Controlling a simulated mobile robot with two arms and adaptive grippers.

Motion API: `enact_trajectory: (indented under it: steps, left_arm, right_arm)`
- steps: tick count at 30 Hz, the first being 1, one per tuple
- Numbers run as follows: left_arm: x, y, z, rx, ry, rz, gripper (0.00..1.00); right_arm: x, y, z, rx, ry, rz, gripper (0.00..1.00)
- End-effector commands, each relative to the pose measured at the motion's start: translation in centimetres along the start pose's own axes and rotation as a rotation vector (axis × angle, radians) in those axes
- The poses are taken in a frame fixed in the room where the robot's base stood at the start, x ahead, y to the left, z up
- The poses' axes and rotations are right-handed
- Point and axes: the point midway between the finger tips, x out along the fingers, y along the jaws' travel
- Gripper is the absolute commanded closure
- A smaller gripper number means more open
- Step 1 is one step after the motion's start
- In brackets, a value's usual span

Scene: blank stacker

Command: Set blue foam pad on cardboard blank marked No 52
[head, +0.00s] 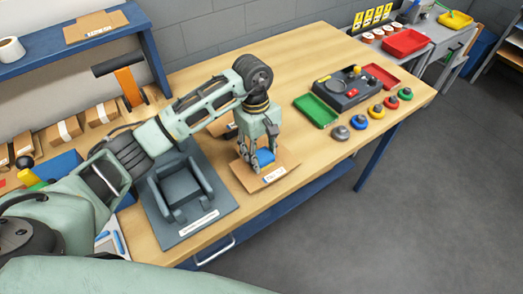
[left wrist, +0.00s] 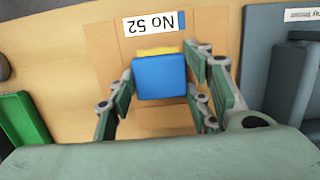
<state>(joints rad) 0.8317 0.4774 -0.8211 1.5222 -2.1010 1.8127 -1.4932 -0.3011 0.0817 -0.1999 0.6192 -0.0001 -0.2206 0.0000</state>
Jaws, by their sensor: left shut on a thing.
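The cardboard blank (head: 286,163) lies flat on the workbench, with a white label that reads No 52 (left wrist: 153,23) in the left wrist view. My left gripper (head: 258,160) points down over it, shut on the blue foam pad (head: 265,155). In the left wrist view the blue foam pad (left wrist: 159,77) sits between the fingers, over the blank's middle. A thin yellow edge (left wrist: 159,50) shows just beyond the pad, on the label side. I cannot tell whether the pad touches what is below it. My right gripper is not in view.
A dark grey tray (head: 224,203) with a raised frame lies left of the blank. A green tray (head: 315,110), a black device (head: 345,92) and several coloured knobs stand to the right. A blue shelf (head: 75,60) is at the back left. Bare wood (head: 310,52) is free behind.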

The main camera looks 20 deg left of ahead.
Motion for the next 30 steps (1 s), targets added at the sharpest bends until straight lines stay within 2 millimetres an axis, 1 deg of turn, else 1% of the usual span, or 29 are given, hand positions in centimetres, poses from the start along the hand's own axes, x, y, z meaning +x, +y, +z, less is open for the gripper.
enact_trajectory:
  steps: [3, 4, 10, 18, 22, 23, 26, 30]
  left_arm:
    - [0.4, 0.0, -0.1, 0.001, 0.0, 0.0, 0.64]
    - [0.3, 0.0, 0.0, 0.001, 0.0, 0.0, 0.52]
    - [0.2, 0.0, 0.0, 0.0, 0.0, -0.001, 0.35]
    - [0.2, 0.0, 0.0, 0.0, 0.0, 0.0, 0.35]
    - [-0.3, 0.0, 0.1, 0.0, -0.001, 0.0, 0.35]
    - [-0.4, 0.1, -0.1, 0.0, 0.001, 0.002, 0.35]
    - [-1.9, 0.1, -0.1, 0.001, 0.004, 0.005, 0.35]
    - [-5.0, 0.1, -0.2, 0.001, 0.006, 0.005, 0.35]
  right_arm:
    - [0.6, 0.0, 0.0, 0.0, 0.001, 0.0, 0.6]
    - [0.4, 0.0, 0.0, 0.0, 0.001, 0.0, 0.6]
    - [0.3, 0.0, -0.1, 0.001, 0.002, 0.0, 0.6]
    - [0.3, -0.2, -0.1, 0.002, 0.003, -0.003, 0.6]
    - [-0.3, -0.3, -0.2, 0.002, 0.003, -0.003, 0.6]
    - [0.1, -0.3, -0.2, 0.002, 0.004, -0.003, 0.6]
    - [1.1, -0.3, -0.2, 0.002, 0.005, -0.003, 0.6]
    - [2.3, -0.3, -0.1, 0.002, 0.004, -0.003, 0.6]
